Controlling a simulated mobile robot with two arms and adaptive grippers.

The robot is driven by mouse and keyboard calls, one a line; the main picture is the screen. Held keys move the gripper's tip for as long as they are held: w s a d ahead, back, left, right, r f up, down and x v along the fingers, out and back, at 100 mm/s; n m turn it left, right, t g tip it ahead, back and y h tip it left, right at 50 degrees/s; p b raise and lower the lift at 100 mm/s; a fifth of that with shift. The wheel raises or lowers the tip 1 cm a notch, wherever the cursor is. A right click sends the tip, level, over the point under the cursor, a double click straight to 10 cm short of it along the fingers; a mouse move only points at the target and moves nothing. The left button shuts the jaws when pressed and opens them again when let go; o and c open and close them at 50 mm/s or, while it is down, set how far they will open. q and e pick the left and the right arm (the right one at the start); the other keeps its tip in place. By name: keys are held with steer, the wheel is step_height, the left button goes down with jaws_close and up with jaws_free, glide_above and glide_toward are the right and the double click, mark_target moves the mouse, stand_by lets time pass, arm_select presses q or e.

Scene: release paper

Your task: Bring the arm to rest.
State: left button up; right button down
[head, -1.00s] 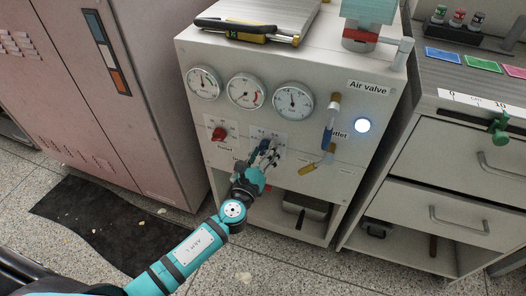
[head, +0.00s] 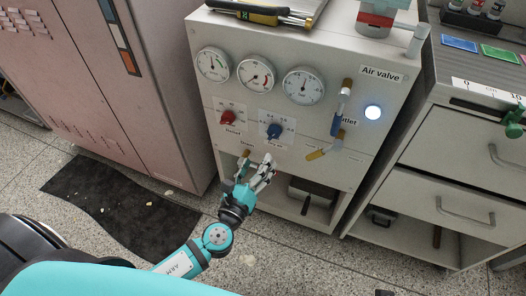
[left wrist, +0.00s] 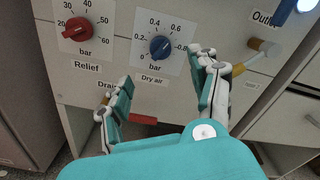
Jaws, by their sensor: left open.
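My left gripper (head: 256,173) is open and empty in front of the light grey valve panel (head: 330,115), a little below the blue dry air knob (head: 274,131). In the left wrist view the open fingers (left wrist: 163,88) reach toward the panel, with the blue knob (left wrist: 161,48) beyond them and apart from them. The red relief knob (left wrist: 76,29) is to its left. My left arm (head: 217,238) comes up from the lower left. My right gripper is not in view.
A drawer cabinet (head: 455,155) stands to the right and a pink cabinet (head: 150,90) to the left. A blue-and-yellow handled lever (head: 338,120) sticks out near the outlet. A black mat (head: 115,210) lies on the floor.

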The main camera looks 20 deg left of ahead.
arm_select(q)
steer(key=shift+s, duration=0.55)
